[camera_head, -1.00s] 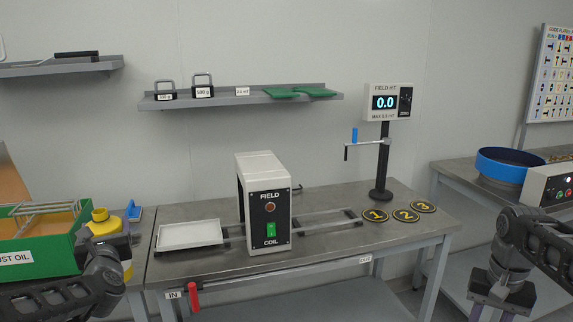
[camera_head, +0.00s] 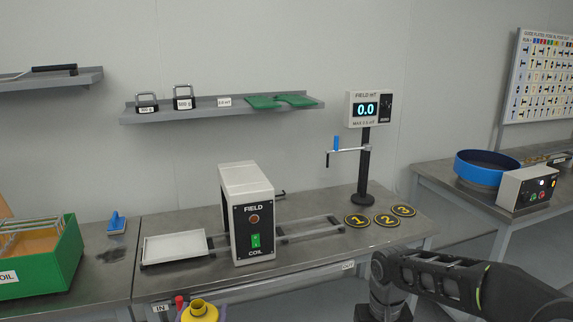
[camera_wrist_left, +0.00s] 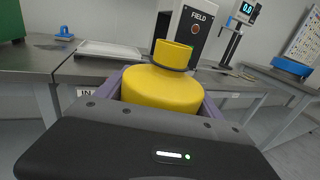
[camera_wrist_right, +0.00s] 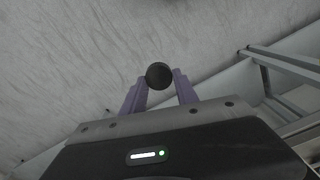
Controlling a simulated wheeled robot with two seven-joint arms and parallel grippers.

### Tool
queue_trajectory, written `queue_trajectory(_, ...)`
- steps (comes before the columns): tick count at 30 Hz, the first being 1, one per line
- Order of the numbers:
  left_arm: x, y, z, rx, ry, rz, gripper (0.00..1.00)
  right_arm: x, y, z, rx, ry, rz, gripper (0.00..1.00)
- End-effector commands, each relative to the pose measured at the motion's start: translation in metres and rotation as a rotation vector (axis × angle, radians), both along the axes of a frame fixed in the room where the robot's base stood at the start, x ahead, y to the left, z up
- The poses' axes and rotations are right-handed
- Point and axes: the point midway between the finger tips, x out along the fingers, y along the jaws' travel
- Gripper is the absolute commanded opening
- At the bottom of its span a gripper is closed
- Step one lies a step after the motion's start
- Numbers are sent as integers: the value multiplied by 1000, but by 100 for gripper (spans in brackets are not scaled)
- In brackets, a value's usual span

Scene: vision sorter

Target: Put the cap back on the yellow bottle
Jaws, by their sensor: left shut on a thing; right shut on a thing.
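The yellow bottle (camera_head: 200,311) is at the bottom edge of the head view, upright in front of the bench. In the left wrist view the bottle (camera_wrist_left: 160,92) stands between the purple fingers of my left gripper (camera_wrist_left: 163,82), which is shut on its body. Its neck is uncapped. My right gripper (camera_wrist_right: 160,80) is shut on a small round black cap (camera_wrist_right: 159,75) in the right wrist view. The cap is held at the fingertips, apart from the bottle. In the head view my right gripper is cut off below the frame.
The bench holds a white tray (camera_head: 175,247), the field coil (camera_head: 247,215) and a meter stand (camera_head: 365,165). A blue bowl (camera_head: 487,168) is at right. The space before the bench is free.

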Motion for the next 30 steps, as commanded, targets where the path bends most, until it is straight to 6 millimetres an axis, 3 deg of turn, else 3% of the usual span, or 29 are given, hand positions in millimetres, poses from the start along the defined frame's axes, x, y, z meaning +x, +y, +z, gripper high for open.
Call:
queue_trajectory(17,-2,-2,-2,0,1,-14,3,0,-1,0,0,0,-2,0)
queue_trajectory(23,-16,-22,-11,-2,3,-102,3,0,-1,0,0,0,-2,0)
queue_trajectory(30,-48,-69,-32,-4,3,-315,3,0,-1,0,0,0,-2,0)
